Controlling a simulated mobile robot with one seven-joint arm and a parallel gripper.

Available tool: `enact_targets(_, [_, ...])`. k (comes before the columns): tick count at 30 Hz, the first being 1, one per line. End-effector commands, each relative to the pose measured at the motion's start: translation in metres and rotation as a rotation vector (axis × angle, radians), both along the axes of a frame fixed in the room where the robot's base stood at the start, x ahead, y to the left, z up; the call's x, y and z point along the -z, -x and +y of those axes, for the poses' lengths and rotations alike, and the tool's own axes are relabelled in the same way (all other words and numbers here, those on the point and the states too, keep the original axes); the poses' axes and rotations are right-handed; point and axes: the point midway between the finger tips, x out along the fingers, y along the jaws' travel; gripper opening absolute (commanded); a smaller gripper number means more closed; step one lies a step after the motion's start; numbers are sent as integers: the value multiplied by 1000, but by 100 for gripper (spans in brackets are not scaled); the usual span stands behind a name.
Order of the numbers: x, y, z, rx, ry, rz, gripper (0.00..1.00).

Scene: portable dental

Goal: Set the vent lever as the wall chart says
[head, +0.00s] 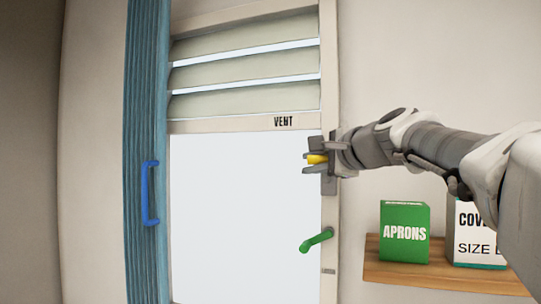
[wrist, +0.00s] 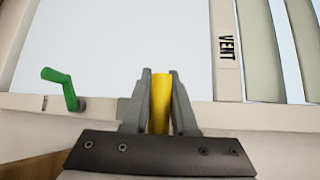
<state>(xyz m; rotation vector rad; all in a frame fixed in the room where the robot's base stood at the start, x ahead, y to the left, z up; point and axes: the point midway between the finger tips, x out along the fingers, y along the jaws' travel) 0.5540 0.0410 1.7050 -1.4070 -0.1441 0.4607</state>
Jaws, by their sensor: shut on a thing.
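The yellow vent lever (head: 317,159) sticks out from a plate on the right frame of the window, below the louvres. My gripper (head: 312,158) is shut on this lever, with one finger on each side. In the wrist view the yellow lever (wrist: 160,103) stands between the two fingers of my gripper (wrist: 160,105). The louvred vent (head: 245,75) above has its slats tilted, with bright gaps between them. The word VENT (head: 283,121) is on the rail under the slats. No wall chart shows in either view.
A green handle (head: 316,240) sits lower on the same frame. A blue handle (head: 150,193) is on the blue panel (head: 146,100) at left. A wooden shelf (head: 440,277) at right holds a green APRONS box (head: 404,231) and a white box (head: 475,238), partly behind my arm.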

Motion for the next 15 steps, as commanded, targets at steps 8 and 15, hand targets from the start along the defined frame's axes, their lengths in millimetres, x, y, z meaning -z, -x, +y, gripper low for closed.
enact_targets(8, [-9, -5, -8, -1, -46, 111, 0])
enact_targets(15, [-13, -11, -11, -1, -93, 222, 0])
